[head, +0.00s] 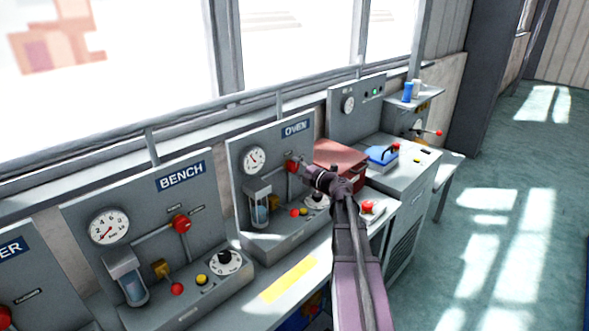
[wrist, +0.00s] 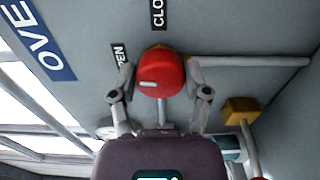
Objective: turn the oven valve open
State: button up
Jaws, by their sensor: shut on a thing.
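The oven valve is a red knob (head: 291,164) on the grey panel under the OVEN sign (head: 296,128). In the wrist view the red knob (wrist: 161,76) sits between my two fingers, with a short white mark on its face. My gripper (head: 297,167) is shut on this knob, one finger at each side; it also shows in the wrist view (wrist: 161,70). A partly cut label ending in "EN" (wrist: 121,55) is at the knob's upper left, and one starting "CLO" (wrist: 157,12) is above it. In the head view my gripper partly covers the knob.
The BENCH panel (head: 190,240) with its own red valve (head: 181,223) stands to the left. The oven gauge (head: 252,160) is left of the knob. A red box (head: 340,158) and a red button (head: 367,206) are close to my arm. Open floor (head: 480,220) lies right.

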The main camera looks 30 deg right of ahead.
jog(key=shift+s+a+n, duration=0.15)
jog(key=shift+n, duration=0.95)
jog(key=o, duration=1.1)
jog(key=shift+o, duration=0.2)
jog(key=v, duration=1.2)
jog(key=shift+r, duration=0.1)
